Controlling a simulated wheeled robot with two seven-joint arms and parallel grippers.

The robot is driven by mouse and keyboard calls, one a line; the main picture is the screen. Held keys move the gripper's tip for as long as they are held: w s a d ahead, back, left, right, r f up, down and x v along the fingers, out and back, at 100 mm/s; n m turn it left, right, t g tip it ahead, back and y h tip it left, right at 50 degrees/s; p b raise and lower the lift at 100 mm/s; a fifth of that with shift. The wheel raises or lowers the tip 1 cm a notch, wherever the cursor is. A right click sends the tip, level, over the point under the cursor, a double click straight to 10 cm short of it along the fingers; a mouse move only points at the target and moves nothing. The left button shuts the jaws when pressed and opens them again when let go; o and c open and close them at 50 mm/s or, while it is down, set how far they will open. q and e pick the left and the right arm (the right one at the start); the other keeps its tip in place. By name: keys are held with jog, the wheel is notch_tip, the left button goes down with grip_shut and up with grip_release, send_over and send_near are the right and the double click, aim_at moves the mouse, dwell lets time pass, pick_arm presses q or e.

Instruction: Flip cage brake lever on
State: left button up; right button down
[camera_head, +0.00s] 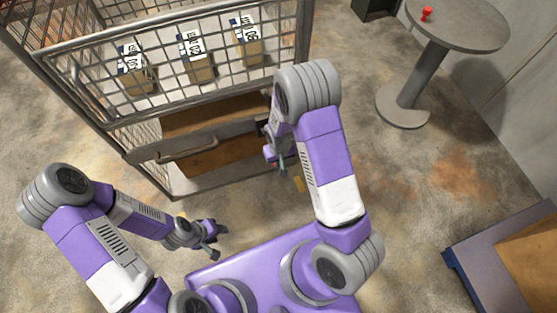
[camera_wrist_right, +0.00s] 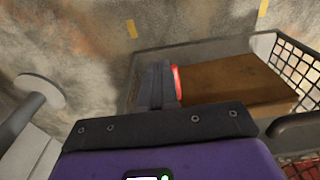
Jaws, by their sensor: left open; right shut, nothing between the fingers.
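The wire cage (camera_head: 170,33) stands at the upper left of the head view, with a grey lower front panel (camera_head: 150,150). My right gripper (camera_head: 278,158) is low beside the cage's right front corner, partly behind its own arm. In the right wrist view the right gripper (camera_wrist_right: 156,82) is shut and empty. A red part (camera_wrist_right: 177,82) shows just right of its fingers, at the cage's edge; it may be the brake lever, and I cannot tell whether the fingers touch it. My left gripper (camera_head: 214,240) is open and empty, low in front of the cage.
Several labelled boxes (camera_head: 196,66) stand on the cage's upper shelf, and a brown board (camera_wrist_right: 225,80) lies low in it. A round grey table (camera_head: 465,25) with a small red object (camera_head: 426,14) stands at the upper right. A blue-edged platform (camera_head: 490,245) is at lower right.

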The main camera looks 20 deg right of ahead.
jog(key=shift+s+f, duration=0.15)
jog(key=s+r+p, duration=0.6)
jog(key=s+r, duration=0.2)
jog(key=r, duration=0.2)
jog(key=shift+a+r+p, duration=0.3)
jog(key=shift+r, duration=0.1)
jog(key=shift+s, duration=0.1)
dwell(0.3)
jog(key=s+a+f+m+y, duration=0.2)
jog(key=s+a+f+y, duration=0.2)
jog(key=s+a+f, duration=0.2)
notch_tip(320, 180, down, 3)
jog(key=shift+a, duration=1.05)
